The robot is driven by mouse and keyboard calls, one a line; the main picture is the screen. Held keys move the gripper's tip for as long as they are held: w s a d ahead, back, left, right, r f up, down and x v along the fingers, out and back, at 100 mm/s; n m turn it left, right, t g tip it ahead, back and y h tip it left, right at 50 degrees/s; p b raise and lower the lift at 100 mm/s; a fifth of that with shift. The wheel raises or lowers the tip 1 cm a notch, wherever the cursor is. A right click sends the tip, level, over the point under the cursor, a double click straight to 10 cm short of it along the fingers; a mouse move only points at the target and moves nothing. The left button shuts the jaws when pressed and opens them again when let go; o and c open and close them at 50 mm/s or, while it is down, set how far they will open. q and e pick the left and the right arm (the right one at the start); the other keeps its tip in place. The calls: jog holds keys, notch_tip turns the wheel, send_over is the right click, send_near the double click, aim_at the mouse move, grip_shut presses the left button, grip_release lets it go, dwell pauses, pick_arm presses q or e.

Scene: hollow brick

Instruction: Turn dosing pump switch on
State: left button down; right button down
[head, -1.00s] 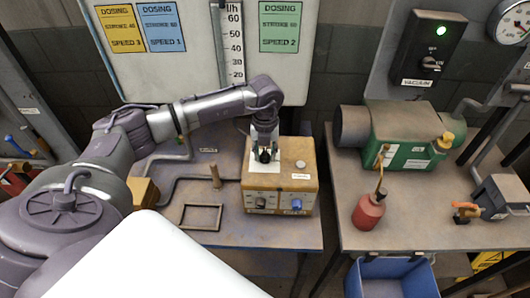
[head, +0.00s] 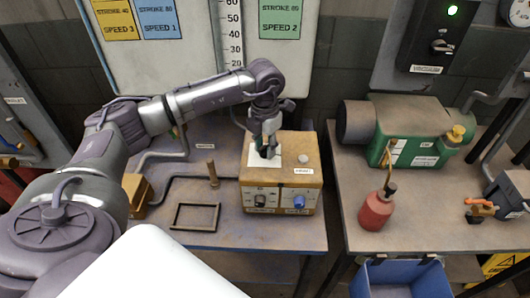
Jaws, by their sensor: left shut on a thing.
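The dosing pump (head: 290,180) is a worn yellow-brown box on the left table, with a black knob (head: 260,200) and a blue knob (head: 298,202) on its front. A white plate (head: 272,161) lies on its top, with a pale round cap (head: 304,158) to the right. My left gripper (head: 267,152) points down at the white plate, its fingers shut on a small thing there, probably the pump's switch. The fingers hide most of it, so its position cannot be told. My right gripper is not in view.
A bare upright post (head: 212,174) and an empty dark frame (head: 195,217) stand left of the pump. Across a gap, the right table holds a green motor (head: 410,132) and a red oil can (head: 376,210). A blue bin (head: 400,280) sits below.

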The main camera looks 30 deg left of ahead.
aim_at(265, 146)
pick_arm(q)
jog(key=m+b, duration=0.3)
jog(key=m, duration=0.2)
jog(key=shift+f+m+b, duration=0.1)
jog(key=shift+m+b, duration=0.2)
jog(key=shift+b, duration=0.05)
jog(key=m+b, duration=0.1)
jog(key=m, duration=0.1)
jog(key=shift+m+b, duration=0.3)
jog(key=shift+m, duration=0.1)
jog(key=shift+m+b, duration=0.3)
jog(key=shift+m, duration=0.4)
jog(key=shift+r, duration=0.2)
jog(key=c, duration=0.8)
grip_release()
jog(key=shift+o, duration=0.2)
notch_tip(265, 146, up, 12)
